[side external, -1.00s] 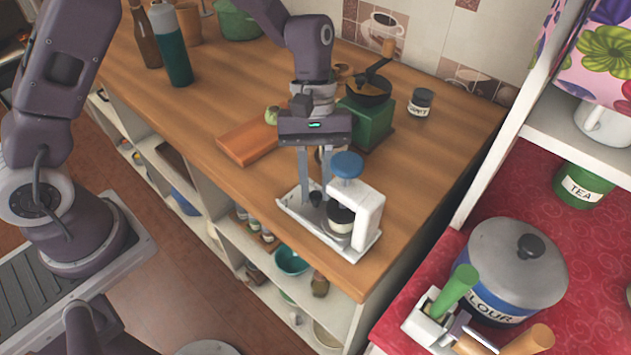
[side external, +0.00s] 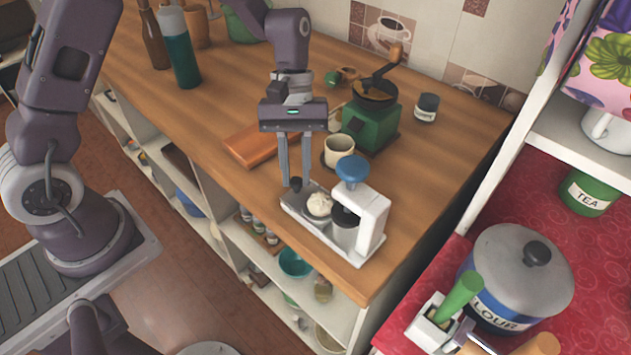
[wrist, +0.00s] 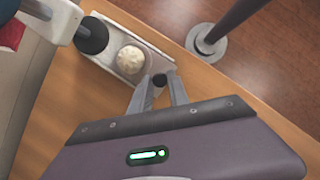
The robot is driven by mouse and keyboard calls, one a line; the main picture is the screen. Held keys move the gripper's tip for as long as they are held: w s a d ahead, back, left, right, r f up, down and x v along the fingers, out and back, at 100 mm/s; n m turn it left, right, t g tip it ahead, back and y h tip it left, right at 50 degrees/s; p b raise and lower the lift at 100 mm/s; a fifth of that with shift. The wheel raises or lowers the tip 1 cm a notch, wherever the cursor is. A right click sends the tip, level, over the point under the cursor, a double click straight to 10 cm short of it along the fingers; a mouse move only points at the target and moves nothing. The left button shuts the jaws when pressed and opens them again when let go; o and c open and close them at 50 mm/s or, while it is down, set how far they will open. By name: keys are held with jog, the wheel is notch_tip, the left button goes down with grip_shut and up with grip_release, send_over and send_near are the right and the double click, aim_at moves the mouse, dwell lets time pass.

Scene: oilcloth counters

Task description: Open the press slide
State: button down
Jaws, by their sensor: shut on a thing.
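The white press (side external: 373,218) with a blue top knob (side external: 352,169) stands near the counter's front right corner. Its slide is drawn out to the left, with a round pale dough-like ball (side external: 319,204) on it, clear of the dark press head. The slide's small dark knob (side external: 296,184) is at its left end. My gripper (side external: 297,181) points down and is shut on this knob. In the wrist view, my gripper's fingertips (wrist: 158,86) hold the dark knob (wrist: 160,79), and the pale ball (wrist: 131,59) lies just beyond.
A cream cup (side external: 339,150) stands behind the press, and a green grinder (side external: 371,125) with a crank behind that. A wooden board (side external: 255,145) lies left of my gripper. A jar (side external: 427,107) is at the back. The counter's front edge runs close by the press.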

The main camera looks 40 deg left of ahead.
jog(key=shift+w+a, duration=0.1)
jog(key=shift+a, duration=1.05)
jog(key=c, duration=1.3)
grip_release()
jog(key=shift+o, duration=0.2)
jog(key=v, duration=0.7)
